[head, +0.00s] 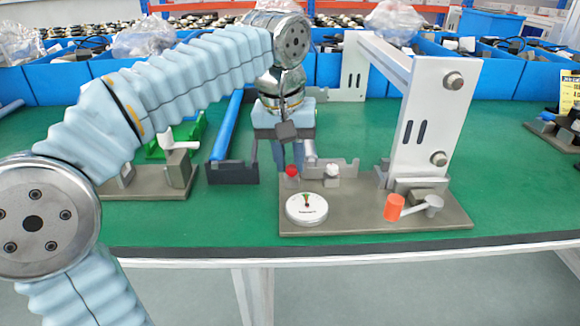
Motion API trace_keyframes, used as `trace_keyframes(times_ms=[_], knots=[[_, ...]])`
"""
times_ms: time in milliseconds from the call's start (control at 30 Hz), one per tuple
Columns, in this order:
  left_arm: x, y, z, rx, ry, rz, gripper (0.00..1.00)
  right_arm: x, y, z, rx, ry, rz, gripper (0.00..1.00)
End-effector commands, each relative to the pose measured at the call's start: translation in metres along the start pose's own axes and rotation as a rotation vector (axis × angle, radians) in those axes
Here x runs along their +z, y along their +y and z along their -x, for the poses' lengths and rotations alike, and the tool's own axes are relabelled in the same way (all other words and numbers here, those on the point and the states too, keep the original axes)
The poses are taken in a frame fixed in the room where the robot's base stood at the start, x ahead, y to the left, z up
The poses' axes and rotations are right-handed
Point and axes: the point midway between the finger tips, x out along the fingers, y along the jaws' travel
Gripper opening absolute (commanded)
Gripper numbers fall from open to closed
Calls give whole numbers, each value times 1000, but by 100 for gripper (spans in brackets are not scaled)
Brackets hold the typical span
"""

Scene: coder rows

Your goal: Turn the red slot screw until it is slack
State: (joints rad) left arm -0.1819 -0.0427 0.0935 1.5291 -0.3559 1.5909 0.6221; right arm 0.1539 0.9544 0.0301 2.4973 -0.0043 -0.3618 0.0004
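A small red round head (291,170), which looks like the red slot screw, stands at the back left of a grey fixture plate (350,222) on the green table. Its slot is too small to make out. A white head (332,169) stands to its right, and a round white dial (306,208) lies in front. My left gripper (293,160) points down just behind and above the red head. Its fingers look apart, with nothing visible between them; I cannot tell whether they touch the red head. My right gripper is not in view.
A lever with an orange knob (394,207) sits at the plate's front right. A tall white frame (433,115) rises behind it. Blue bins (330,70) line the back. A grey block fixture (165,182) and dark rack (232,172) stand left.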

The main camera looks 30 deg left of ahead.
Motion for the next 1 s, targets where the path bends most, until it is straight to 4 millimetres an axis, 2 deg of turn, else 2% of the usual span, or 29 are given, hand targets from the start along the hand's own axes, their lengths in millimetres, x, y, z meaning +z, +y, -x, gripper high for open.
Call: trace_keyframes(times_ms=[33, 100, 233, 767, 1000], knots=[[9, 13, 0, 37, -25, -748, 40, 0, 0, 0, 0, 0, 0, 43], [9, 14, -1, 50, -29, -833, 40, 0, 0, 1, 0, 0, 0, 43], [9, 15, -1, 62, -32, -902, 40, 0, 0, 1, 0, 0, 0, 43], [7, 16, -1, 62, -22, -896, 40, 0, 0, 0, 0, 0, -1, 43], [6, 14, 0, 61, -21, -892, 6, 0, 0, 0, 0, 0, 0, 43]])
